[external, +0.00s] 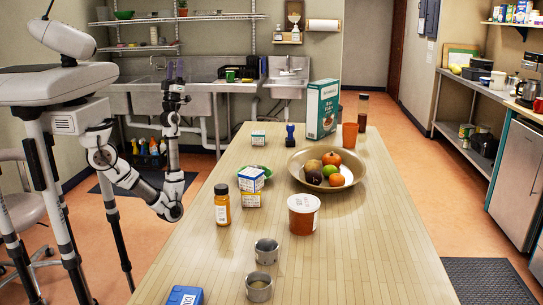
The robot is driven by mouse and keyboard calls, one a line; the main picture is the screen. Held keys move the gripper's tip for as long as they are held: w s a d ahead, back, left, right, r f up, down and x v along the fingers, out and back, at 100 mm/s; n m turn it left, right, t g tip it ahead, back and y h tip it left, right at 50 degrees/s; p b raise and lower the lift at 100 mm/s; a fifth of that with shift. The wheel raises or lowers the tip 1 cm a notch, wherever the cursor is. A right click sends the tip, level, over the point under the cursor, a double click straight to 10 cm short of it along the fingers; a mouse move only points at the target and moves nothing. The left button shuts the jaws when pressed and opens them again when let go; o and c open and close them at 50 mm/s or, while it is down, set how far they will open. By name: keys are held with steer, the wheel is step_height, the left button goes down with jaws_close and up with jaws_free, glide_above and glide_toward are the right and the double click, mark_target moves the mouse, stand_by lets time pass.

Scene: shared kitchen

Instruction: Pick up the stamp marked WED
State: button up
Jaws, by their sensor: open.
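The table (350,255) also bears a fruit bowl (355,187), a lidded tub (303,214), an orange-brown bottle (222,205), stacked cartons (250,186), two metal cups (266,251), a blue box (186,296) and the tall box (322,109). Its right front is clear.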

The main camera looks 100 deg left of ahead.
steer(key=w+a+m+t+h, duration=0.4)
steer(key=w+m+t+h, duration=0.55)
steer(key=w+t, duration=0.45)
steer(key=m+g+h+p, duration=0.35)
steer(key=g+h, duration=0.45)
steer(key=h, duration=0.4)
glide_above(288, 127)
steer(key=s+d+b, duration=0.1)
steer(key=s+d, duration=0.6)
steer(key=d, duration=0.1)
step_height(288, 127, down, 22)
steer(key=shift+m+y, duration=0.25)
steer(key=shift+m, duration=0.15)
steer(key=shift+w+d+p+x, duration=0.15)
steer(key=shift+p+x, duration=0.95)
steer(key=shift+x, duration=2.3)
steer(key=shift+w+d+p+x, duration=0.1)
steer(key=shift+p+x, duration=0.95)
steer(key=shift+x, duration=2.35)
steer(key=shift+f, duration=0.2)
jaws_close()
